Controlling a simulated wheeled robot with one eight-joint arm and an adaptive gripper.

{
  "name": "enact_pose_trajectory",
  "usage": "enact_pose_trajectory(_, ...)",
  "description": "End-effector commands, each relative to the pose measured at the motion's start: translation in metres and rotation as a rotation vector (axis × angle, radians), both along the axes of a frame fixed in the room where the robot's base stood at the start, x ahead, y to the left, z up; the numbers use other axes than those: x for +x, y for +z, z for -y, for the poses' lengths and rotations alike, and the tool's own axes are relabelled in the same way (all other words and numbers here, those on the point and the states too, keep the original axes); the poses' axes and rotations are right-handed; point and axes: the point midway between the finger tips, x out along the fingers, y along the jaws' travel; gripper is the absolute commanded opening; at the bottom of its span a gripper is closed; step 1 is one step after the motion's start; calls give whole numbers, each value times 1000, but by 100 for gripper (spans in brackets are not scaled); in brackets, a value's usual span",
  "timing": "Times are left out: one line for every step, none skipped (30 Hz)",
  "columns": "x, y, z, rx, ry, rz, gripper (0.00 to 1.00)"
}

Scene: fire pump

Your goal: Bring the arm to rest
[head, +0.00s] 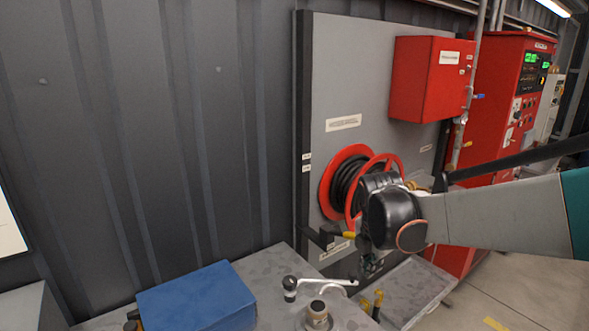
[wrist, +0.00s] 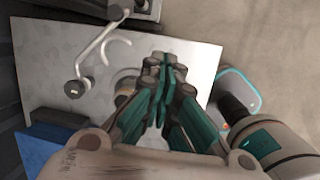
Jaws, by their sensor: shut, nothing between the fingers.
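My arm reaches in from the right side of the head view, and its wrist hangs in front of the red hose reel (head: 345,180). My gripper (wrist: 163,72) shows in the wrist view with its green fingers together and nothing between them. It points down over the grey metal table top (wrist: 190,58), apart from the things on it as far as I can tell. In the head view the arm's wrist hides part of the reel, and the fingers are hard to make out.
A blue box (head: 197,298) and a lever handle (head: 318,284) are on the table in the head view. A red wall box (head: 425,80) and a red control cabinet (head: 505,110) stand behind my arm. Clear floor (head: 520,265) shows at the right.

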Motion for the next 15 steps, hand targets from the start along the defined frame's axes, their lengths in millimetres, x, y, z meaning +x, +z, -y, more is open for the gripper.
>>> enact_pose_trajectory(-15,8,0,29,-87,28,0)
enact_pose_trajectory(-22,12,0,50,-146,47,0)
enact_pose_trajectory(-31,18,0,78,-224,70,0)
enact_pose_trajectory(-38,22,0,101,-281,88,0)
enact_pose_trajectory(-46,25,0,125,-340,105,0)
enact_pose_trajectory(-55,30,-1,156,-416,128,0)
enact_pose_trajectory(-63,33,-1,180,-475,143,0)
enact_pose_trajectory(-70,35,-1,204,-532,159,0)
enact_pose_trajectory(-80,38,-1,238,-609,180,0)
enact_pose_trajectory(-87,40,-2,264,-666,194,0)
enact_pose_trajectory(-95,42,-2,292,-724,209,0)
enact_pose_trajectory(-105,44,-3,328,-800,226,0)
enact_pose_trajectory(-112,45,-3,356,-857,240,0)
enact_pose_trajectory(-119,46,-3,385,-914,252,0)
enact_pose_trajectory(-129,46,-4,424,-991,268,0)
